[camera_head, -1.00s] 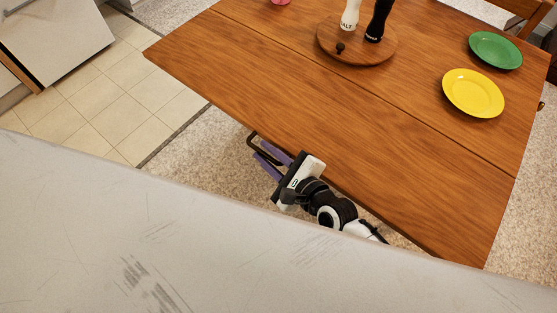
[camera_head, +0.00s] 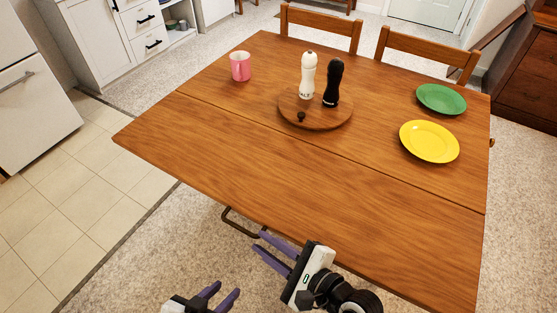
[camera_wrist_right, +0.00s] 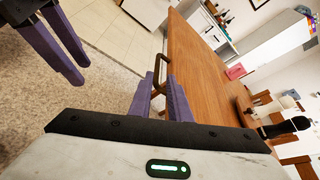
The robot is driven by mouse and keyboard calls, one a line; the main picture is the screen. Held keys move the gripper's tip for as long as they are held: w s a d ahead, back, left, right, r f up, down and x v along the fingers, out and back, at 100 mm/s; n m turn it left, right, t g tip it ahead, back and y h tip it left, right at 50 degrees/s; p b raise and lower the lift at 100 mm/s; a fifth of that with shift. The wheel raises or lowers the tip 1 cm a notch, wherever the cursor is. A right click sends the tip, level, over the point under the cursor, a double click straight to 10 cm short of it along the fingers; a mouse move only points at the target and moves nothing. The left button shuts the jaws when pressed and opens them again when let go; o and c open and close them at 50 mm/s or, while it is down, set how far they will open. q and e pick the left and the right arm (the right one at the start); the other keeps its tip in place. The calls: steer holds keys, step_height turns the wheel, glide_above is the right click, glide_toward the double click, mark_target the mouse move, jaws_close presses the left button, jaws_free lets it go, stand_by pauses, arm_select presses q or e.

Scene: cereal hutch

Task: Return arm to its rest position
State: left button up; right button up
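My right gripper (camera_head: 259,240) is open and empty, just off the near left edge of the wooden table. In the right wrist view its purple fingers (camera_wrist_right: 158,78) stand apart with nothing between them, the table edge just beyond. My left gripper (camera_head: 228,287) is low in the head view, over the carpet, with its fingers apart and empty. It also shows at the upper left of the right wrist view (camera_wrist_right: 83,74). Most of my left arm is out of frame.
The wooden table (camera_head: 330,185) holds a pink mug (camera_head: 240,66), a round board (camera_head: 315,118) with white (camera_head: 308,75) and black (camera_head: 332,84) mills, a green plate (camera_head: 441,98) and a yellow plate (camera_head: 429,141). Open carpet (camera_head: 160,250) lies left of the grippers.

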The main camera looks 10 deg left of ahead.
steer(key=s+d+r+n+g+h, duration=0.1)
steer(key=s+d+n+h, duration=0.3)
steer(key=d+n, duration=0.45)
steer(key=s+d+n+g+h, duration=0.2)
steer(key=s+d+n+h, duration=0.25)
steer(key=d, duration=0.65)
steer(key=s+d+r+n+g+h, duration=0.1)
steer(key=s+d+n+h, duration=0.2)
steer(key=s+d+n, duration=0.5)
steer(key=w+a+f+t+y, duration=0.1)
steer(key=w+f+t, duration=0.1)
steer(key=f, duration=0.4)
steer(key=w+a+f+m+t+y, duration=0.1)
steer(key=w+a+f+t, duration=0.1)
steer(key=w+f, duration=0.3)
steer(key=shift+w+f+t, duration=0.15)
steer(key=shift+f+t, duration=0.15)
steer(key=shift+f, duration=0.5)
